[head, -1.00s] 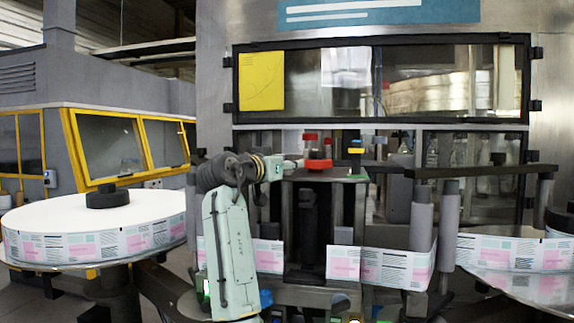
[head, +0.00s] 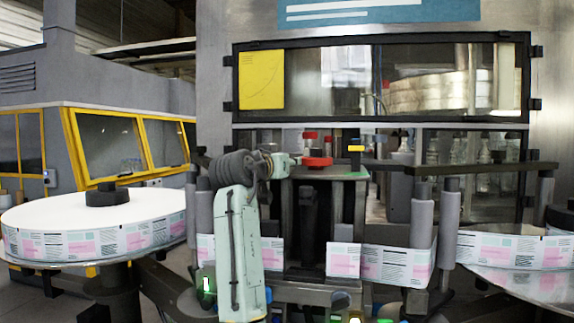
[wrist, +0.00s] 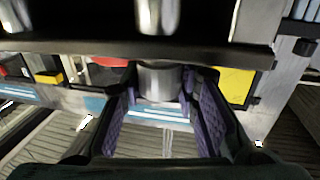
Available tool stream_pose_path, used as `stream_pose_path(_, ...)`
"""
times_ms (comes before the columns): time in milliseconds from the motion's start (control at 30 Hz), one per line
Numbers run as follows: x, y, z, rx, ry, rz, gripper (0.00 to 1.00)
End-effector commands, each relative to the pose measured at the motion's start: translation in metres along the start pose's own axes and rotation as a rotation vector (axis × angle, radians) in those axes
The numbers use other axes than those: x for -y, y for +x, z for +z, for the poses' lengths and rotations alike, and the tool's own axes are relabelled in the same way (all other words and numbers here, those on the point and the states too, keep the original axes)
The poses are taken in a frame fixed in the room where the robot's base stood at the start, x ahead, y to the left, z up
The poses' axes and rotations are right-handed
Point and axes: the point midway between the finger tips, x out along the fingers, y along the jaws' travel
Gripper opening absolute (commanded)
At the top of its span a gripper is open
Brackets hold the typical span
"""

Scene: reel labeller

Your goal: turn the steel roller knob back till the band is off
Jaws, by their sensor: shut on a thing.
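In the wrist view a short steel knob (wrist: 160,84) sits between the purple pads of my gripper (wrist: 165,92), which is shut on it. A dark bar crosses just beyond the knob, and a larger steel cylinder (wrist: 158,14) shows past that bar. In the head view my arm (head: 236,250) rises in front of the labeller, with its end beside a red part (head: 317,161) on the centre block. The knob cannot be made out there. I cannot make out a separate band on the knob. The printed label strip (head: 397,264) runs along the rollers.
A full label reel (head: 60,220) stands at the left and another (head: 515,250) at the right. Grey upright rollers (head: 421,220) flank the centre block. A glazed guard (head: 400,80) with a yellow sheet (head: 261,80) is behind.

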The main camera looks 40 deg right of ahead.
Motion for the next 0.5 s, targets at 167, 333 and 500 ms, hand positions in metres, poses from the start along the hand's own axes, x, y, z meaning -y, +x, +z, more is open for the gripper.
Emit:
stream_pose_path(167,-0.0014,0.0000,0.0006,-0.001,0.004,-0.126,0.00)
stream_pose_path(333,-0.0012,0.0003,-0.0002,-0.001,0.003,-0.243,0.00)
stream_pose_path(500,-0.0007,0.0000,-0.0009,-0.001,0.001,-0.335,0.00)
